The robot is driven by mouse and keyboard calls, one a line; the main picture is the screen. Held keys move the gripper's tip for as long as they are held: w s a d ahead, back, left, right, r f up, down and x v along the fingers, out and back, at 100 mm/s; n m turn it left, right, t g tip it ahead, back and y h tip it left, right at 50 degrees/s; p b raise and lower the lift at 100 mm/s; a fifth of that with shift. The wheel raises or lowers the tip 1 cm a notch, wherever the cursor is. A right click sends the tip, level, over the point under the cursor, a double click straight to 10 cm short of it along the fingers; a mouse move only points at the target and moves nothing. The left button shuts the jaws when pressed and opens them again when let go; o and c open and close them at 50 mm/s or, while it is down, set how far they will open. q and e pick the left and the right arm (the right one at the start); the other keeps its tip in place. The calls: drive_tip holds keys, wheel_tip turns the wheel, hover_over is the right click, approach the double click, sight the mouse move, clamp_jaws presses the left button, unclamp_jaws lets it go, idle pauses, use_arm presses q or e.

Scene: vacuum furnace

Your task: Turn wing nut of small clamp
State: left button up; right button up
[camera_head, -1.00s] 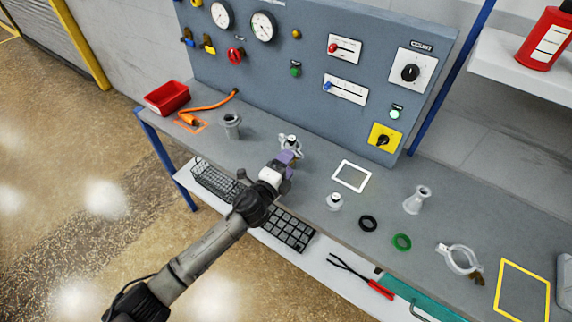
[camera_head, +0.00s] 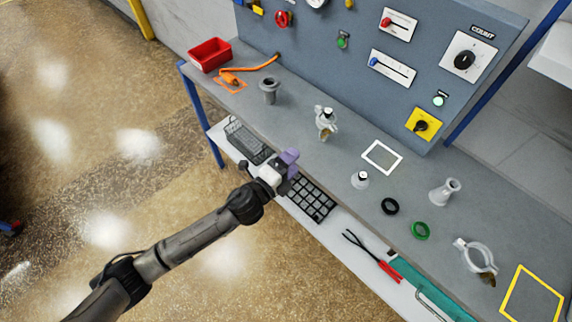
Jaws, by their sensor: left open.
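The small clamp (camera_head: 323,117) is a pale metal ring clamp at the back middle of the grey bench top, set around a pale fitting. Its brass-coloured wing nut (camera_head: 326,135) shows on the near side. My left gripper (camera_head: 290,158), with purple fingers, is open and empty. In the picture it is below and left of the small clamp, near the bench's front edge and apart from the clamp. My right gripper is not in view.
A larger clamp (camera_head: 482,254) lies at the right, near a yellow square outline (camera_head: 532,297). A grey flanged fitting (camera_head: 269,90), a small white fitting (camera_head: 360,180), a black ring (camera_head: 390,206), a green ring (camera_head: 421,231) and a flared white fitting (camera_head: 444,192) stand around. A control panel rises behind.

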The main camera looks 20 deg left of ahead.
use_arm(q)
drive_tip(key=shift+v, duration=0.95)
